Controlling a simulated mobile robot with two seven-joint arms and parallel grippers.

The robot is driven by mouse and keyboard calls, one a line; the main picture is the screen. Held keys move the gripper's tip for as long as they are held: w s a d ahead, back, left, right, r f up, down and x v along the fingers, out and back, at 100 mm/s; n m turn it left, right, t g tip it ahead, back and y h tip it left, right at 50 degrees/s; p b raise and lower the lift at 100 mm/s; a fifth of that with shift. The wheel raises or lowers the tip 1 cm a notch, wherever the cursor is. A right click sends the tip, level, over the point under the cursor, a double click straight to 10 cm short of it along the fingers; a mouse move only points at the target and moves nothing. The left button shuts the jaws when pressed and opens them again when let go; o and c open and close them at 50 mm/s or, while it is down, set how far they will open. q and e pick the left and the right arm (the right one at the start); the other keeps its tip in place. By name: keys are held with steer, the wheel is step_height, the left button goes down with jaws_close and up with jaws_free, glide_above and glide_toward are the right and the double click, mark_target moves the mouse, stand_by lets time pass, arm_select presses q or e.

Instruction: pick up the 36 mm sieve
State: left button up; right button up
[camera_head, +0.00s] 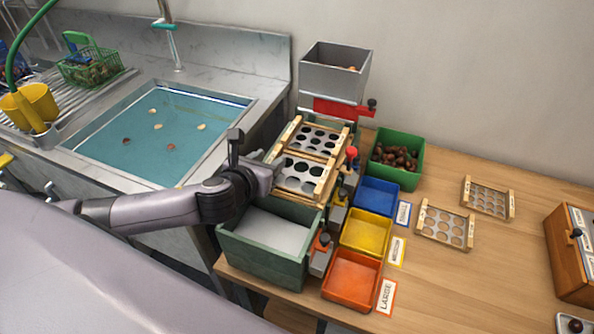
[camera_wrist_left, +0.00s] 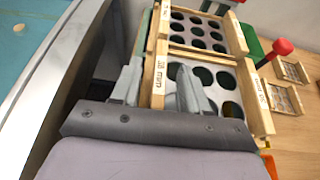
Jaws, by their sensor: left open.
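Two wood-framed sieves lie on the sloped sorting stand. The nearer one, with larger holes (camera_head: 299,175), has a label ending in "mm" on its left rail, number too small to read surely; it also shows in the left wrist view (camera_wrist_left: 215,88). The farther one (camera_head: 319,139) has smaller holes. Two more sieves, a nearer one (camera_head: 445,225) and a farther one (camera_head: 488,198), lie on the table. My left gripper (camera_head: 274,174) is open at the nearer stand sieve's left side. In the left wrist view its fingers (camera_wrist_left: 157,75) appear either side of the left rail; contact is unclear.
A grey hopper (camera_head: 335,74) stands behind the stand. A green box (camera_head: 262,261) is below my gripper. Blue (camera_head: 376,196), yellow (camera_head: 366,232) and orange (camera_head: 351,279) trays line the stand's right. A green crate (camera_head: 412,150) holds chestnuts.

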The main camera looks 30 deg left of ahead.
arm_select(q)
jaws_close()
steer(key=shift+r, duration=0.1)
